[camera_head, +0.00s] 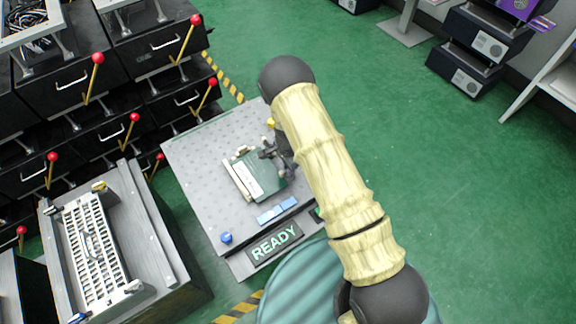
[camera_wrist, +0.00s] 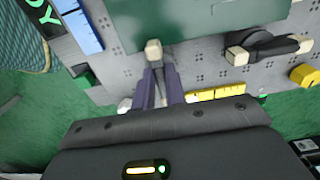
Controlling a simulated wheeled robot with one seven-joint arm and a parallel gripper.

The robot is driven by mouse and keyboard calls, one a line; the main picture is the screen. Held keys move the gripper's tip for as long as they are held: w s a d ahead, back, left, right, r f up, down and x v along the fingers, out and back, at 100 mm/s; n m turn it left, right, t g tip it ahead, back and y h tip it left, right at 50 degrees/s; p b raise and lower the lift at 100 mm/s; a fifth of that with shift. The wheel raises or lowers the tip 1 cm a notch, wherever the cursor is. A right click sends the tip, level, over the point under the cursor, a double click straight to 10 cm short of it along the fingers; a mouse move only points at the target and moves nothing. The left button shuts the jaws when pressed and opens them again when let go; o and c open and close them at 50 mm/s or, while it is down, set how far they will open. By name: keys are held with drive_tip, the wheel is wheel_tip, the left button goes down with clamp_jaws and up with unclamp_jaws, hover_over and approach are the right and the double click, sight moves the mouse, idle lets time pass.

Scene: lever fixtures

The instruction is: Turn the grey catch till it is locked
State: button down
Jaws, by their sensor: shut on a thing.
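The grey catch (camera_wrist: 154,52) shows in the wrist view as a narrow grey lever with a pale end, beside the edge of a green block (camera_wrist: 205,22). My gripper (camera_wrist: 158,84) is shut on the catch, with one dark purple finger on each side of it. The pale end points away from my gripper, toward the green block. In the head view, the green block (camera_head: 268,188) lies on a grey perforated plate (camera_head: 195,160). My arm and gripper cover much of the block's right side there, and I cannot make out the catch clearly.
A black lever with pale ends (camera_wrist: 268,49) is right of the catch in the wrist view, near a yellow block (camera_wrist: 302,76). A READY sign (camera_head: 274,243) is on the plate's front. Drawers with red-knobbed levers (camera_head: 97,58) stand at left.

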drive_tip(key=c, duration=1.4)
unclamp_jaws()
drive_tip(key=shift+c, duration=0.2)
drive_tip(key=shift+r, duration=0.15)
wheel_tip(320, 180, up, 17)
drive_tip(key=p, duration=0.2)
drive_tip(key=shift+r, duration=0.1)
